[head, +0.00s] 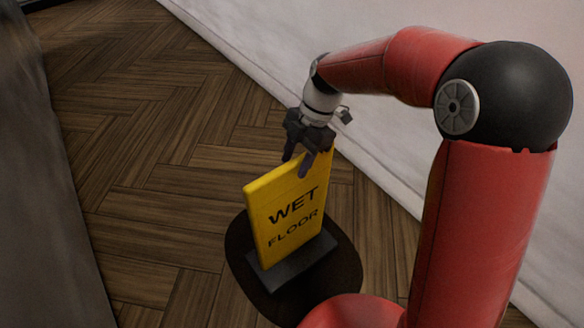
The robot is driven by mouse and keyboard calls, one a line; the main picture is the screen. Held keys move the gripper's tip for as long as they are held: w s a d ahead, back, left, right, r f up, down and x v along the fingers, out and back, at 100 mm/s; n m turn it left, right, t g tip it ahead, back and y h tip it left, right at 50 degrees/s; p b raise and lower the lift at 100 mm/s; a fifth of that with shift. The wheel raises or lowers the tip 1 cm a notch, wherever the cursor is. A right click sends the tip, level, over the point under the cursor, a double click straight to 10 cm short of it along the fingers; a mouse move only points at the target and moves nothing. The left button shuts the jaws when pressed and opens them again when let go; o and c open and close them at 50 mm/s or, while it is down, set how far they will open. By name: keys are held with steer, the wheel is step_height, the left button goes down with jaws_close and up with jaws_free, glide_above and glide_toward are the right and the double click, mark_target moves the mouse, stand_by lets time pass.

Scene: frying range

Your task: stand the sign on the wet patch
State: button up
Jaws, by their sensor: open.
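The sign (287,215) is a yellow panel marked "WET FLOOR" on a dark grey base (292,262). It stands upright in the head view, with its base within the dark, round wet patch (345,275) on the wooden floor. My gripper (297,167) is at the top edge of the sign, toward its right end, with its dark fingers open. One finger shows in front of the panel; whether the fingers touch the sign cannot be told. The sign and its base hide the middle of the patch.
A pale wall (250,62) runs along the right, behind my arm. A dark grey surface (40,190) rises along the left edge. The herringbone wood floor (150,130) between them is clear beyond the sign.

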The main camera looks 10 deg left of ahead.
steer(key=p+v, duration=0.1)
steer(key=v, duration=0.7)
steer(key=shift+d+r, duration=0.2)
steer(key=shift+d, duration=0.1)
steer(key=s+d+r+m+t+h, duration=0.1)
steer(key=s+d+m+t, duration=0.3)
steer(key=s+d+m, duration=0.5)
steer(key=s+d+r+m+t+h, duration=0.1)
steer(key=s+d+r+m+t, duration=0.2)
steer(key=s+d+m, duration=0.6)
steer(key=d+m+t, duration=0.2)
steer(key=d+m, duration=0.2)
steer(key=m, duration=0.6)
steer(key=shift+d+r+h, duration=0.2)
steer(key=shift+d+h, duration=0.15)
steer(key=shift+h, duration=0.05)
steer(key=shift+s, duration=0.1)
